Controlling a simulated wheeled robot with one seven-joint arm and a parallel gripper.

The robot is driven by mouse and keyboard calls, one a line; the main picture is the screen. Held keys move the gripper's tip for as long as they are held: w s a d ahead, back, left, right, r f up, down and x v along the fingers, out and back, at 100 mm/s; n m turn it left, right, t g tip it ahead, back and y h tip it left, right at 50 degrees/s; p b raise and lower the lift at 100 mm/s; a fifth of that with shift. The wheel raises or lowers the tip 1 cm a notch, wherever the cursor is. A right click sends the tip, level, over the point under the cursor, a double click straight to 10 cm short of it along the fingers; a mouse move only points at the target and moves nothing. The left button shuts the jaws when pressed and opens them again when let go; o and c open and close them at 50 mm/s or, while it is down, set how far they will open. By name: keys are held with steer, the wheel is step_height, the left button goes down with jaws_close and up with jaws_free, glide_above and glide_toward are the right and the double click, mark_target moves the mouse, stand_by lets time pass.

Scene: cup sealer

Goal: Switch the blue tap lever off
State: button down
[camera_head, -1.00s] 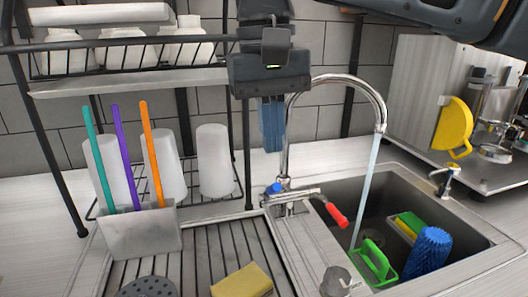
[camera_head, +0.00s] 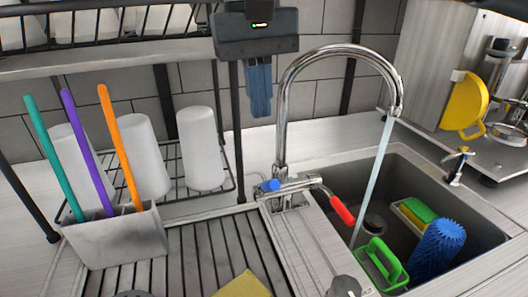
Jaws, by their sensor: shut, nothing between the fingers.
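The blue tap lever (camera_head: 271,185) is a small blue knob at the left end of the tap body, at the foot of the chrome tap (camera_head: 283,120). A longer lever with a red grip (camera_head: 341,210) sticks out at the right of the body. A stream of water (camera_head: 372,180) runs from the spout into the sink. My gripper (camera_head: 260,112) points down with its blue fingers shut and empty. It appears above the blue lever and slightly to its left in the picture, apart from it. The exact depth between them is hard to tell.
A dish rack (camera_head: 235,150) with white cups and a holder (camera_head: 115,238) with three coloured sticks stand left of the tap. A yellow sponge (camera_head: 243,286) lies in front.

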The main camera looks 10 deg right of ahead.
steer(key=p, duration=0.1)
glide_above(267, 191)
steer(key=w, duration=0.2)
step_height(267, 191, down, 10)
steer(key=shift+a, duration=0.1)
steer(key=shift+f, duration=0.1)
